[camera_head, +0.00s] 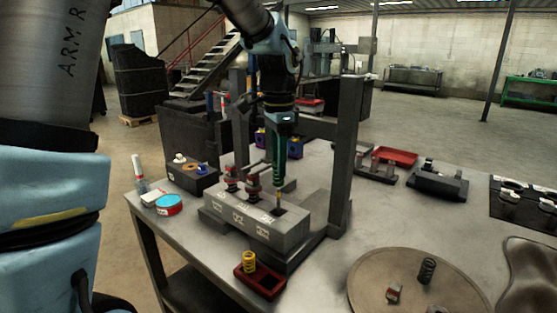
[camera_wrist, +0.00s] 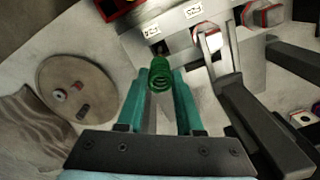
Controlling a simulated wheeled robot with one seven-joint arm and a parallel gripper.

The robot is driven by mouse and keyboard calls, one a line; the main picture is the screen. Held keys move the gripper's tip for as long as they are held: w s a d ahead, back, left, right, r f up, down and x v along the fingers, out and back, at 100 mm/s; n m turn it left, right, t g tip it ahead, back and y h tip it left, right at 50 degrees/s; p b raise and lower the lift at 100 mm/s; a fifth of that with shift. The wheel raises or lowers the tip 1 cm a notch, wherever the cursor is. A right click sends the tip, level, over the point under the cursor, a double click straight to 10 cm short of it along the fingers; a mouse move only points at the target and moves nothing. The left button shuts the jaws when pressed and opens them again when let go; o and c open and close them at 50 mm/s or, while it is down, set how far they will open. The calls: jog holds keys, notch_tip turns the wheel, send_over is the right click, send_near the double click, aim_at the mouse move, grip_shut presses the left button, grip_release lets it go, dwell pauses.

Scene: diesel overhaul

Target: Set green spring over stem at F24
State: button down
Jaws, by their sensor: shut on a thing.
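My gripper (camera_head: 280,150) is shut on the green spring (camera_wrist: 159,77), which sits between the teal fingertips in the wrist view. In the head view, the gripper points down over the right end of the grey block (camera_head: 240,232), where the spring is hard to tell from the fingers. A thin brass-coloured stem (camera_head: 278,196) shows just below the fingertips, above the block top. Whether the spring is around the stem or only above it, I cannot tell. The block face bears white labels (camera_wrist: 151,31), too small to read surely.
A dark upright post (camera_head: 347,150) rises to the right. A yellow spring (camera_head: 249,262) stands in a red tray (camera_head: 262,283) in front. A round plate (camera_head: 375,283) holds a dark spring (camera_head: 427,270).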

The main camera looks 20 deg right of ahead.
aim_at(279, 187)
jog(key=shift+f+b, duration=0.3)
jog(key=shift+f, duration=0.6)
dwell(0.5)
jog(key=shift+f, duration=0.3)
jog(key=shift+f, duration=0.15)
dwell(0.3)
jog(key=shift+f+b, duration=0.35)
jog(key=shift+f, duration=0.45)
jog(key=shift+f, duration=0.25)
jog(key=shift+f+b, duration=0.15)
jog(key=shift+b, duration=0.15)
dwell(0.4)
jog(key=shift+f, duration=0.4)
jog(key=shift+f+b, duration=0.3)
jog(key=shift+f, duration=0.15)
